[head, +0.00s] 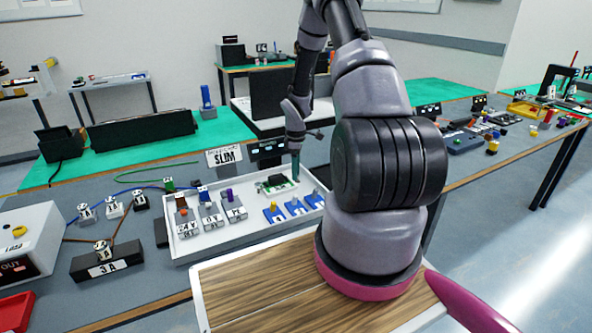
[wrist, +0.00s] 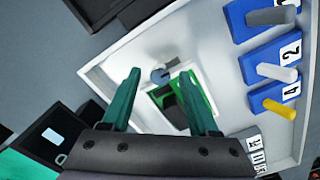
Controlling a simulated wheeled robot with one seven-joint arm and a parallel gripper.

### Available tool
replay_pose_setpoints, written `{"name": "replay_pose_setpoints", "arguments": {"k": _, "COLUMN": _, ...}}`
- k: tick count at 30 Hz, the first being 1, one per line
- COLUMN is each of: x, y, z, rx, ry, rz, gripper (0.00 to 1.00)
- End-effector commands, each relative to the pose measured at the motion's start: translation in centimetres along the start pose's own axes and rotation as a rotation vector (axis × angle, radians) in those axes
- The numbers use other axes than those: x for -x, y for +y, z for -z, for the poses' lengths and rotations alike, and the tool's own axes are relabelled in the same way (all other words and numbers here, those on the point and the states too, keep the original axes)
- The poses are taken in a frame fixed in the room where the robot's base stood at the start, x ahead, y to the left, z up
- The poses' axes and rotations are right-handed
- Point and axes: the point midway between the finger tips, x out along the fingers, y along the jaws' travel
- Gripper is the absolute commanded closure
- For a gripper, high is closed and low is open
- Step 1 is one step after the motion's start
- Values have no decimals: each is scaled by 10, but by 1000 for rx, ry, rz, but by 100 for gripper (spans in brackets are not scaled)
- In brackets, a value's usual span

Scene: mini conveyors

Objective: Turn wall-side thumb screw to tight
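A small green board with a black part (head: 275,183) sits in the white tray; in the wrist view the green board (wrist: 160,97) lies below and between my fingers. A small round grey-blue knob (wrist: 161,76), which looks like a thumb screw, stands at one end of the board. Whether it is the wall-side one, and whether it is tight, I cannot tell. My gripper (wrist: 159,71) has its two green fingers apart, one on either side of the knob, with no clear contact. It also shows in the head view (head: 296,170), pointing down over the board's far right end.
The white tray (head: 207,246) has raised rims. Grey blocks with coloured pegs (head: 209,214) stand at its left, and blue blocks with pegs (head: 295,207) at its front right, numbered in the wrist view. Small displays (head: 268,149) stand behind the tray. A wooden surface (head: 260,285) is in front.

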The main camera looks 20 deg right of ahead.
Motion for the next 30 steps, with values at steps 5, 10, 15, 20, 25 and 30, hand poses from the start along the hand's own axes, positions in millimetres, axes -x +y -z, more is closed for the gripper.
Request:
{"name": "replay_pose_setpoints", "arguments": {"k": 5, "x": 0, "y": 0, "z": 0, "rx": 0, "ry": 0, "rz": 0, "gripper": 100}}
{"name": "replay_pose_setpoints", "arguments": {"k": 10, "x": 0, "y": 0, "z": 0, "rx": -3, "ry": 0, "rz": 0, "gripper": 100}}
{"name": "replay_pose_setpoints", "arguments": {"k": 15, "x": 0, "y": 0, "z": 0, "rx": -33, "ry": 0, "rz": 0, "gripper": 100}}
{"name": "replay_pose_setpoints", "arguments": {"k": 20, "x": 0, "y": 0, "z": 0, "rx": -107, "ry": -1, "rz": -1, "gripper": 100}}
{"name": "replay_pose_setpoints", "arguments": {"k": 25, "x": 1, "y": 0, "z": 0, "rx": -235, "ry": -1, "rz": -1, "gripper": 100}}
{"name": "replay_pose_setpoints", "arguments": {"k": 30, "x": 1, "y": 0, "z": 0, "rx": -393, "ry": -1, "rz": -1, "gripper": 100}}
